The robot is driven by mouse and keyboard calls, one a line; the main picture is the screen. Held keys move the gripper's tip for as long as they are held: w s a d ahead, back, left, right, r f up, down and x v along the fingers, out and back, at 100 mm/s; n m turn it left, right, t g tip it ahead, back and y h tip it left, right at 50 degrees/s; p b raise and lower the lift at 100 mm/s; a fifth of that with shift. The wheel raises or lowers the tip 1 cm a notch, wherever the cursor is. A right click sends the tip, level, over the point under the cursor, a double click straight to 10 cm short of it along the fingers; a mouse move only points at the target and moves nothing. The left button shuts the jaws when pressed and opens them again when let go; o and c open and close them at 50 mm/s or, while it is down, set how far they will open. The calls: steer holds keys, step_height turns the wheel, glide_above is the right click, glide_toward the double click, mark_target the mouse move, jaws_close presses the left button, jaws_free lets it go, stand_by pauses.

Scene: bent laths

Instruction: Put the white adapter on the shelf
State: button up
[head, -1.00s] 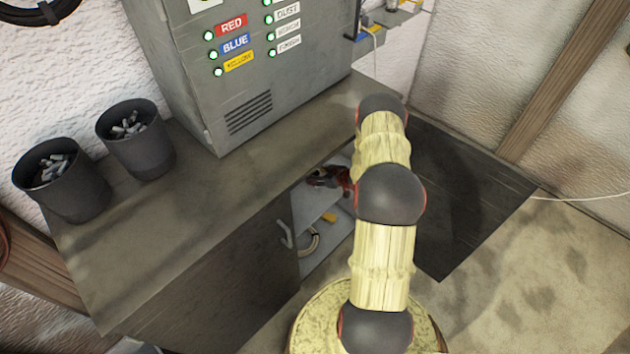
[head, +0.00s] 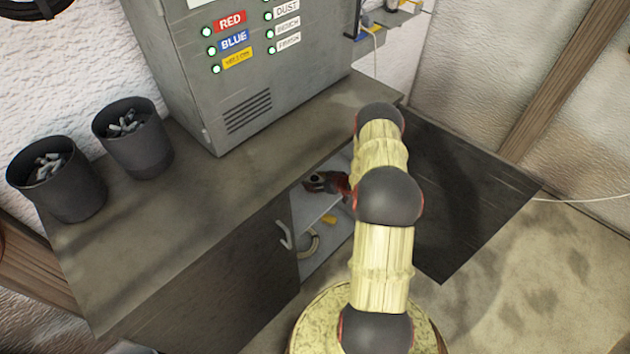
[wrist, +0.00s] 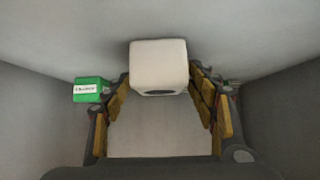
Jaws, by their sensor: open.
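The white adapter (wrist: 158,66) shows in the wrist view as a pale rounded block with a dark opening low on its near face. It is at the far end of my gripper (wrist: 160,92), between the two fingertips. The fingers, with tan pads, stand apart on either side of it; I cannot tell whether they touch it. In the head view my gripper (head: 322,182) is partly visible inside the cupboard under the counter, and my arm hides much of the opening. The shelf (head: 318,208) shows as a light board inside that cupboard.
A green labelled box (wrist: 90,90) is left of my fingers in the wrist view, with grey walls close on both sides. The open dark cupboard door (head: 465,195) is to the right. Two dark bins (head: 135,140) and a grey control cabinet (head: 250,75) stand on the counter (head: 190,215).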

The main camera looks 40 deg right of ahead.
stand_by(0.3)
steer(key=shift+r, duration=0.25)
steer(key=p+v, duration=0.3)
steer(key=v, duration=0.9)
steer(key=shift+f, duration=0.15)
